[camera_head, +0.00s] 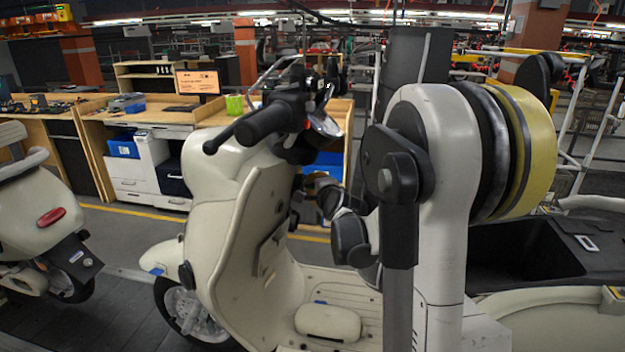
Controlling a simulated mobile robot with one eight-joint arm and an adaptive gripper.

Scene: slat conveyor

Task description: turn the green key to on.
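A cream scooter (228,222) stands at the centre, with its handlebar (262,122) and black grip turned toward me. I cannot make out a green key on it; the area below the handlebar is partly hidden by my arm. My gripper (303,203) is a small dark shape beside the inner side of the scooter's front shield, below the handlebar. My own wrist and arm cover much of it. I cannot see its fingers clearly, nor whether they touch anything.
Another cream scooter (38,215) stands at the left on the dark slat floor (110,325). Behind are wooden workbenches (150,115) with a monitor (197,82) and a green cup (234,104). A black tray-like surface (530,250) is at the right. A yellow line crosses the floor.

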